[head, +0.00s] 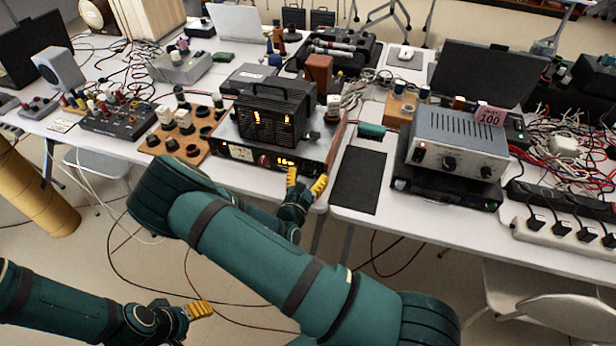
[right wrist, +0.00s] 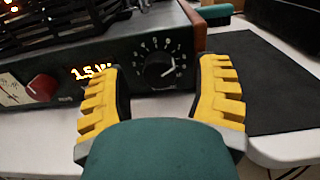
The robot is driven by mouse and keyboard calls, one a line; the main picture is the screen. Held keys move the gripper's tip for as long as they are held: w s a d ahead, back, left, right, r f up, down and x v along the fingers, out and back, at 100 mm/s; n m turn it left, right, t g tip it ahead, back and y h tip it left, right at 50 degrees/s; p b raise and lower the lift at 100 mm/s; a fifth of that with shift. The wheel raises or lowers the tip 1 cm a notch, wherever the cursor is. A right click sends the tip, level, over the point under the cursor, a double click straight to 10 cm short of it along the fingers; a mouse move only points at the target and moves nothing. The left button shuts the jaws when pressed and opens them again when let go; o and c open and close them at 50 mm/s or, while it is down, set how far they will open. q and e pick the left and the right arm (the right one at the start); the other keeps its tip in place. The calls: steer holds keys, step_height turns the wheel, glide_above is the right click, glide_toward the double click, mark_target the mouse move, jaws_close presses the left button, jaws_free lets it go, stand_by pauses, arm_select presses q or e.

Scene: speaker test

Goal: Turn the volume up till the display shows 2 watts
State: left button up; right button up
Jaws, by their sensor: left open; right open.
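The amplifier (head: 229,136) has a dark front panel, and a black device with a handle stands on it. Its orange display (right wrist: 90,72) reads about 1.5 W in the right wrist view; in the head view the display (head: 285,162) is too small to read surely. The black volume knob (right wrist: 160,69) has a white pointer aimed to the lower right, inside a ring of numbers. My right gripper (head: 305,181) is open, its yellow fingers either side of the knob with gaps between. My left gripper (head: 196,309) hangs low at the left, away from the table.
A red knob (right wrist: 42,88) and a meter (right wrist: 12,92) sit left of the display. A black mat (head: 358,180) lies right of the amplifier. A grey power supply (head: 460,140) stands further right. Knobs on a wooden board (head: 187,140) lie to the left.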

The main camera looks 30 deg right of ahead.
jaws_close()
steer(key=shift+r+m+p, duration=0.2)
steer(key=shift+m+p, duration=0.2)
steer(key=shift+p, duration=0.3)
steer(key=shift+f+m+p, duration=0.1)
steer(key=shift+m+p, duration=0.3)
steer(key=shift+m, duration=0.1)
jaws_free()
steer(key=shift+a+f, duration=0.1)
